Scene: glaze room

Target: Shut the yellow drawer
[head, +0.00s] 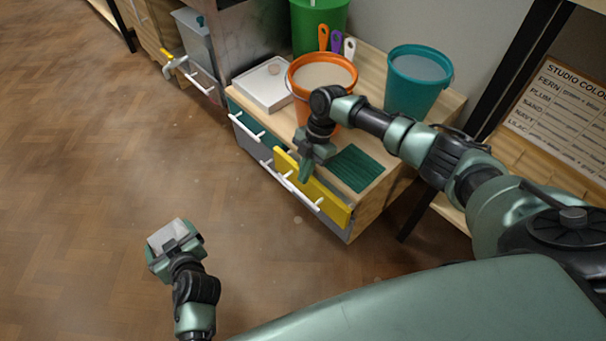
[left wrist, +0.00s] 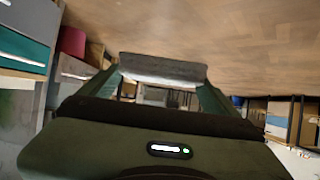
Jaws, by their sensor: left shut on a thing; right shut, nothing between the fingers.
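The yellow drawer (head: 333,204) is in the wooden cabinet in the head view. Its front stands out a little from the cabinet, so it looks partly open, and it has a white bar handle. My right gripper (head: 304,178) is shut and empty, pointing down at the yellow front, overlapping it in the picture; I cannot tell whether it touches. My left gripper (head: 174,242) is away from the cabinet, low left, shut on a pale grey block (head: 167,235). The block also shows between the fingers in the left wrist view (left wrist: 162,69).
On the cabinet top stand an orange bucket (head: 322,72), a teal bucket (head: 415,80), a green bin (head: 318,22), a white tray (head: 285,93) and a dark green ridged mat (head: 356,167). A teal drawer (head: 248,125) is beside the yellow one. The floor at left is clear.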

